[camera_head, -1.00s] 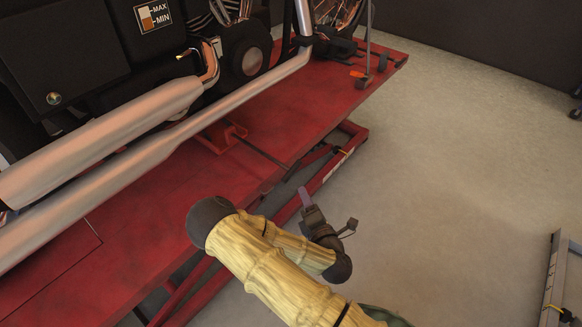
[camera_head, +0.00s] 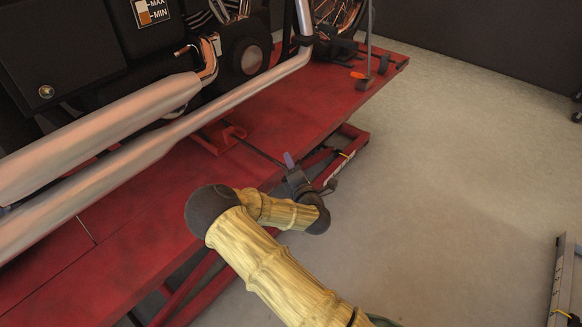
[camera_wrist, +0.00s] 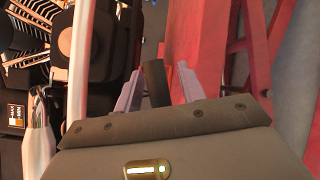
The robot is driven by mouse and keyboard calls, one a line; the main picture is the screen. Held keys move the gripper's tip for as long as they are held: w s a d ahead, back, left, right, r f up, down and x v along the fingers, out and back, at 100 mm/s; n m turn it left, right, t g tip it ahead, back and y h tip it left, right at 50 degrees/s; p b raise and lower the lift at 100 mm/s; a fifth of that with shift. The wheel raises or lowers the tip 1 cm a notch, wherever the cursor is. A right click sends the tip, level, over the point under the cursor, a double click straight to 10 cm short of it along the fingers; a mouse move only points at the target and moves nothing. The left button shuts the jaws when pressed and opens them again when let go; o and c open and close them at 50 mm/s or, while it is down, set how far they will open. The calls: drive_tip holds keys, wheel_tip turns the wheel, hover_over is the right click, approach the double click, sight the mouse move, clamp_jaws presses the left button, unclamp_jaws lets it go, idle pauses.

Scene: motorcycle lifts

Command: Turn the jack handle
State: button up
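The red jack (camera_head: 222,137) sits on the lift platform under the motorcycle. Its thin dark jack handle (camera_head: 262,154) runs from the jack toward the platform's near edge, where my gripper partly covers its end. My gripper (camera_head: 289,160) is at that end of the handle, beside the platform edge. In the wrist view, the two pale purple fingers of my gripper (camera_wrist: 159,88) stand apart. A dark bar, which looks like the end of the jack handle (camera_wrist: 155,82), shows between them with gaps on both sides. Whether the handle sits fully between the fingers in depth is unclear.
The red lift platform (camera_head: 310,98) carries the motorcycle, whose long exhaust pipe (camera_head: 135,152) runs above the jack. The red lift frame (camera_head: 343,160) lies below the platform edge. A metal frame (camera_head: 562,285) stands at the lower right. The floor between is clear.

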clamp_jaws()
drive_tip(key=shift+r+m+g+p, duration=0.1)
drive_tip(key=shift+m+g+p, duration=0.2)
drive_tip(key=shift+p, duration=0.45)
drive_tip(key=shift+s+f+m+g+y+p, duration=0.2)
drive_tip(key=shift+m+g+p, duration=0.85)
drive_tip(key=shift+p, duration=1.15)
drive_tip(key=shift+w+f+m+g+y+p, duration=0.1)
drive_tip(key=shift+f+m+g+p, duration=0.25)
drive_tip(key=shift+m+g+p, duration=1.25)
drive_tip(key=shift+s+f+m+g+y+p, duration=0.2)
drive_tip(key=shift+m+p, duration=0.65)
drive_tip(key=shift+p, duration=1.9)
drive_tip(key=shift+w+a+f, duration=0.1)
drive_tip(key=shift+w, duration=0.05)
